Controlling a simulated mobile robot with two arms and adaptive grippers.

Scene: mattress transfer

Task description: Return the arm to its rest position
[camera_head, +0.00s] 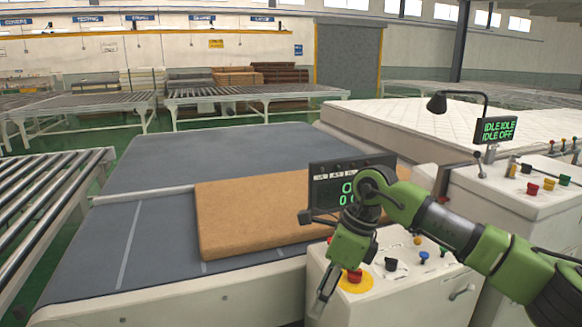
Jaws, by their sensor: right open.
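My right arm, green with dark joints, comes in from the lower right and reaches over the control console (390,300). My right gripper (324,294) points down at the console's left front corner, just left of the red button (354,275) on its yellow disc. It is open and I see nothing held in it. Whether the fingertips touch the console I cannot tell. A brown mattress-like slab (245,212) lies flat on the blue-grey conveyor table (190,155) behind the gripper. My left gripper is not in view.
A dark display (325,190) with green digits stands behind my wrist. A second console (550,195) at right carries buttons, levers and a screen reading IDLE (496,130). A white mattress (420,122) lies behind it. A roller conveyor (40,205) runs at left.

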